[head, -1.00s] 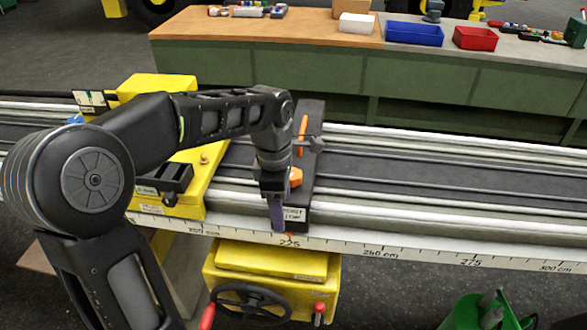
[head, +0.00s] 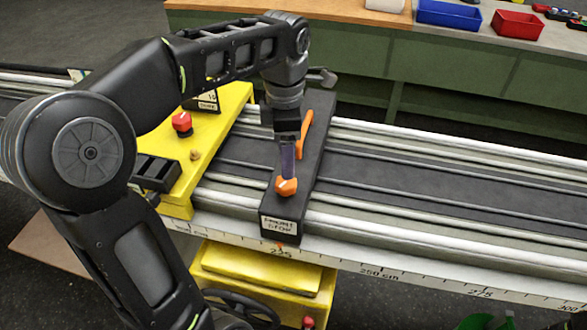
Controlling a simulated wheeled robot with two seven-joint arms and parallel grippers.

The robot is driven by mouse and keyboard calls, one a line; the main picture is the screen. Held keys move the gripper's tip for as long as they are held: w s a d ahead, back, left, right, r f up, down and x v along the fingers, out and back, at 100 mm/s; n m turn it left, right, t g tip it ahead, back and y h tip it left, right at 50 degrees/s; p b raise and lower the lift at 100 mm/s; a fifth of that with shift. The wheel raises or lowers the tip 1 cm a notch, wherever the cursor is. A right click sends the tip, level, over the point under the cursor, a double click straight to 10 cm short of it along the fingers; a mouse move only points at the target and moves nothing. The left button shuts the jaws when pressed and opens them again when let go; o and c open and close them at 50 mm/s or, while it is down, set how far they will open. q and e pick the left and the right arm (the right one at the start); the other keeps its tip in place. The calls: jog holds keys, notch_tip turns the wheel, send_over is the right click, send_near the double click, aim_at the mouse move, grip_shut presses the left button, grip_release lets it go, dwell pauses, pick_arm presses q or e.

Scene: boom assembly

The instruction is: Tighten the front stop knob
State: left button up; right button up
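The front stop (head: 313,170) is a dark block lying across the rails, with a white label on its near end. Its orange knob (head: 287,187) sits on top near that end. My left gripper (head: 287,172) points down at the knob from directly above, its fingertips at or just over the knob's top. The fingers are seen edge-on, so I cannot tell whether they are open, shut or touching the knob. My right gripper is not in view.
An orange bar (head: 303,135) lies on the block behind my gripper. A yellow carriage (head: 215,150) with a red button (head: 182,122) stands left of the block. A scale (head: 400,277) runs along the front. The rails to the right are clear.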

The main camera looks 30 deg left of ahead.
aim_at(286, 182)
pick_arm(q)
jog(key=shift+s+r, duration=0.1)
jog(key=shift+s, duration=0.15)
jog(key=shift+w+f, duration=0.15)
jog(key=shift+f, duration=0.2)
notch_tip(286, 182, down, 7)
jog(key=shift+f+p, duration=0.15)
jog(key=shift+p, duration=0.25)
jog(key=shift+c, duration=0.6)
jog(key=c, duration=1.2)
jog(key=shift+c, duration=0.2)
